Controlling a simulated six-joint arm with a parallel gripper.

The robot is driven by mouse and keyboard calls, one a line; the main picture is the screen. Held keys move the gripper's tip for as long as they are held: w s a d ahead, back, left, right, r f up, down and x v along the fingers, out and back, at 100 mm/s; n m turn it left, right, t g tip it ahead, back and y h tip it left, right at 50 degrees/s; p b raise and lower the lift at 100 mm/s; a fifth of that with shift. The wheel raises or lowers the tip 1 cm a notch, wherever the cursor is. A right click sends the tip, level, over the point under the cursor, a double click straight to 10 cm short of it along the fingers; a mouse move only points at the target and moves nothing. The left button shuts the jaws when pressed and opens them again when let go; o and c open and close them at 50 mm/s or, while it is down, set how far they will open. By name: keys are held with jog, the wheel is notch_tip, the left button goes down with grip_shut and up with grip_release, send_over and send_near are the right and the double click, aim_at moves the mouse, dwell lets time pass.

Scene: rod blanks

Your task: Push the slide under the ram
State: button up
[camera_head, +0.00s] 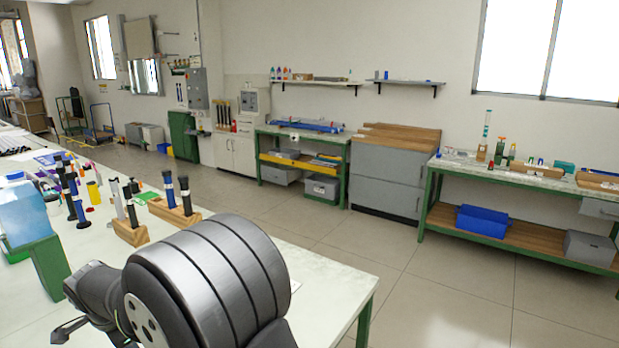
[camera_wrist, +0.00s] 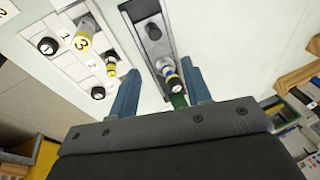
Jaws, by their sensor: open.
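In the wrist view, my gripper (camera_wrist: 160,84) is open, with its two blue-grey fingers apart. A narrow grey fixture (camera_wrist: 168,36) with a dark channel lies ahead of the fingers. A short rod with yellow and blue bands (camera_wrist: 170,76) stands at the fixture's near end, close to the right finger. I cannot tell whether finger and rod touch. A green piece shows beside the right finger. A dark knob-like part shows in the channel. I cannot tell for certain which part is the slide or the ram.
A white board (camera_wrist: 66,63) with numbered places and several rods lies left of the fixture. In the head view, wooden blocks (camera_head: 131,234) with upright rods stand on the pale bench (camera_head: 325,270). A green stand with a light-blue part (camera_head: 25,215) is at the left.

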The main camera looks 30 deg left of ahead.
grip_shut()
jog(key=s+d+f+n+t+y, duration=0.1)
jog(key=s+d+f+n+y, duration=0.2)
jog(key=n, duration=0.8)
jog(key=s+d+f+n+t+y, duration=0.1)
jog(key=s+d+f+n, duration=0.3)
jog(key=n, duration=0.6)
jog(key=x, duration=0.3)
jog(key=a+x, duration=0.1)
jog(key=x, duration=0.5)
jog(key=shift+s+a+r, duration=0.1)
jog(key=shift+s+a, duration=0.05)
jog(key=shift+a, duration=0.25)
jog(key=shift+w+a+r, duration=0.1)
jog(key=shift+w+a, duration=0.05)
jog(key=shift+w, duration=0.45)
jog(key=shift+w+a+r, duration=0.1)
jog(key=shift+w+a, duration=0.05)
jog(key=shift+w, duration=0.45)
jog(key=shift+w+a, duration=0.2)
jog(key=shift+w, duration=0.35)
